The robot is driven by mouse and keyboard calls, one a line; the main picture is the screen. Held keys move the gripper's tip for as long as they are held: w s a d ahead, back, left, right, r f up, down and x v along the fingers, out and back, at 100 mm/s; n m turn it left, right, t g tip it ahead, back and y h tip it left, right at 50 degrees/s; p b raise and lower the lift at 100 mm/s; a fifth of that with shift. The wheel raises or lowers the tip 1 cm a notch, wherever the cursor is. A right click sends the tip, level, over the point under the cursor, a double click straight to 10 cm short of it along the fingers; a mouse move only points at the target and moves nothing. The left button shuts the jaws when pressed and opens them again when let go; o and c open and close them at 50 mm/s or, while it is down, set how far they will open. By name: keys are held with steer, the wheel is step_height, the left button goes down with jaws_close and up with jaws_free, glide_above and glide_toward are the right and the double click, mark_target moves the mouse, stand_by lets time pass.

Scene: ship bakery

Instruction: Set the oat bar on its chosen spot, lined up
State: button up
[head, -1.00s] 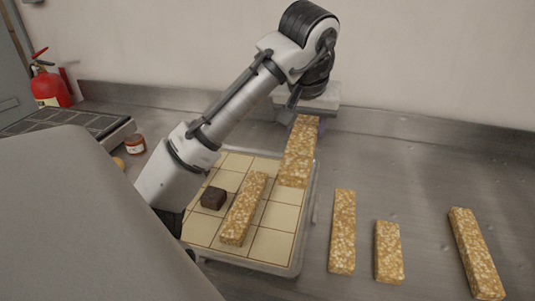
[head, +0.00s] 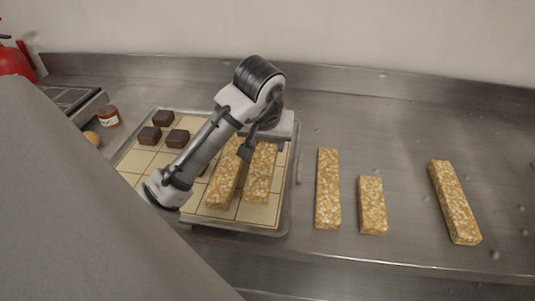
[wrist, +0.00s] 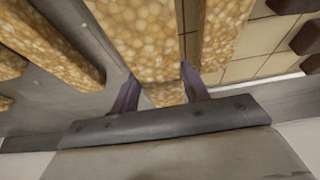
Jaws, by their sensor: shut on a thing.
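My gripper (head: 263,148) is shut on an oat bar (head: 260,180) near the bar's far end. In the wrist view the held bar (wrist: 150,45) runs away between the two fingers (wrist: 160,92). It is over the right part of a cream tray (head: 269,215) marked with a grid of squares. I cannot tell whether its underside touches the tray. A second oat bar (head: 223,183) lies on the tray just left of it, roughly parallel, with a narrow gap between them. It also shows in the wrist view (wrist: 222,35). My arm hides part of the tray.
Dark cubes (head: 178,138) sit on the tray's left part. Right of the tray, two longer bars (head: 328,190) (head: 455,203) and a shorter bar (head: 372,206) lie on the steel counter (head: 400,130). A jar (head: 108,115) stands left of the tray.

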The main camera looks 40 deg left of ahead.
steer(key=shift+f, duration=2)
steer(key=shift+f, duration=0.1)
steer(key=o, duration=1.2)
steer(key=shift+r, duration=0.25)
steer(key=v, duration=1.1)
steer(key=shift+s+d+r, duration=0.15)
steer(key=shift+r, duration=0.15)
